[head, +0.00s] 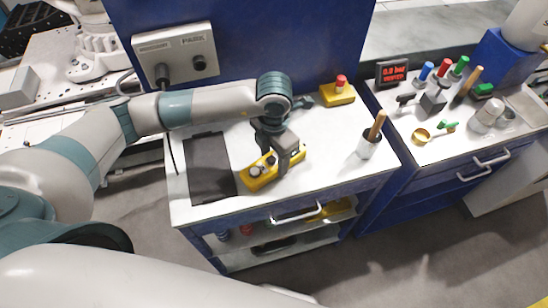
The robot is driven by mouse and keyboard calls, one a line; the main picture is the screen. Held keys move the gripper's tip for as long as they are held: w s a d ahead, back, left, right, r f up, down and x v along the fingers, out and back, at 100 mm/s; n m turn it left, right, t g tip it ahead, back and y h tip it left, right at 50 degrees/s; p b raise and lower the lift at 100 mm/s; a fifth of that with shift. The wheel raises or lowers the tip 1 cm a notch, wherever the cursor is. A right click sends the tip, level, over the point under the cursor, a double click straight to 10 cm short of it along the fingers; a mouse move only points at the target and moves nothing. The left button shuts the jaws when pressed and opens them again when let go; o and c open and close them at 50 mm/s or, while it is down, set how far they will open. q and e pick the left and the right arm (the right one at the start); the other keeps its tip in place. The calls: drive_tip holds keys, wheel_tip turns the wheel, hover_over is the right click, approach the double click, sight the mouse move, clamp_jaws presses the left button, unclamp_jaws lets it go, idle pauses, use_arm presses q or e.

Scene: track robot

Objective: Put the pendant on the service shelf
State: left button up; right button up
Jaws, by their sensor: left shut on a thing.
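The pendant (256,174) is a yellow hand unit with dark and pale knobs. It is at the front half of the white worktop, to the right of a dark grey panel. My left gripper (287,158) reaches down from above and is shut on the pendant; the fingers hide its middle. I cannot tell whether the pendant touches the worktop. An open shelf (275,250), perhaps the service shelf, lies below the worktop and holds several items in shadow. My right gripper is not in view.
A yellow box with a red button (338,92) stands at the back of the worktop. A cup with a wooden-handled tool (369,145) stands at its right. A handle (296,214) sticks out at the front edge. A second bench at right is crowded with tools.

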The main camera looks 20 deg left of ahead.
sight(274, 157)
use_arm(q)
drive_tip(key=o, duration=1.5)
drive_tip(key=shift+o, duration=0.2)
drive_tip(key=shift+r+p, duration=0.4)
drive_tip(key=shift+r, duration=0.05)
wheel_tip(274, 157, up, 11)
drive_tip(key=p, duration=0.5)
drive_tip(key=shift+r, duration=0.15)
